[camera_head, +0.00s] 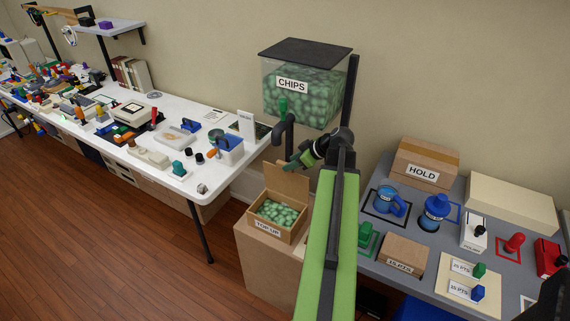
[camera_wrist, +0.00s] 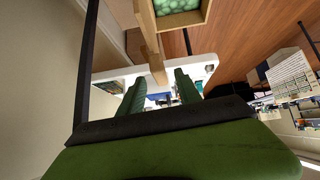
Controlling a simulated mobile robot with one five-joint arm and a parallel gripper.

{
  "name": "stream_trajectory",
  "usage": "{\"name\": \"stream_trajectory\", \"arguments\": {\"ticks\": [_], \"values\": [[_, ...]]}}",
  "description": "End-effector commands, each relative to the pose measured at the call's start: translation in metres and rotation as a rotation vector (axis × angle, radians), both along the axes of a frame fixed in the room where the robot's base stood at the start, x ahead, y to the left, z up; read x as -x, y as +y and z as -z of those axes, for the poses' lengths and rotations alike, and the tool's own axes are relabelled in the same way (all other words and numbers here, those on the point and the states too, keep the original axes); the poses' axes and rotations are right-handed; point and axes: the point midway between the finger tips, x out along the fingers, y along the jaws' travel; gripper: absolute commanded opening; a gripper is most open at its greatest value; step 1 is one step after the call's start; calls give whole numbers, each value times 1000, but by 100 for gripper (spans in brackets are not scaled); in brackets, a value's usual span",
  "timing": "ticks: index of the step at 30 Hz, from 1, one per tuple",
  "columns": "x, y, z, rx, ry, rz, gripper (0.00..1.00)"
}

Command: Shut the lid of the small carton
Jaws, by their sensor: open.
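The small carton (camera_head: 268,235), labelled TOP UP, stands open on a brown box, filled with green chips (camera_head: 276,213). Its lid (camera_head: 287,184) stands up at the back. My gripper (camera_head: 291,165) is open, just above the lid's top edge. In the wrist view, the lid shows nearly edge-on (camera_wrist: 151,42), its end lined up between the two green fingertips of my gripper (camera_wrist: 160,78). The fingers look apart from it; I cannot tell whether either touches. The carton's rim (camera_wrist: 208,12) and chips (camera_wrist: 177,7) show at the top of that view.
A CHIPS hopper (camera_head: 305,90) with a dark spout (camera_head: 284,122) hangs just above and behind my gripper. A white table (camera_head: 205,190) with many handhelds and tools is at left. A grey table (camera_head: 405,270) with boxes and mugs is at right.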

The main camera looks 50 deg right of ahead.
Motion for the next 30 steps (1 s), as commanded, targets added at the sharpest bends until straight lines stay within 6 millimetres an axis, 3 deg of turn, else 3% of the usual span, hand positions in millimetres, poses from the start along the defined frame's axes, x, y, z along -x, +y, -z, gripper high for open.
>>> {"name": "stream_trajectory", "arguments": {"ticks": [2, 3, 6, 17, 26, 30], "values": [[-17, 2, 3, 0, 0, -1, 40], [-20, 3, 14, 0, 0, -1, 40], [-28, 5, 20, -1, 0, -1, 40], [-32, 6, 21, 0, 0, 0, 40], [-32, 7, 21, -1, 0, -1, 1], [-32, 7, 21, -1, 0, -1, 0]]}}
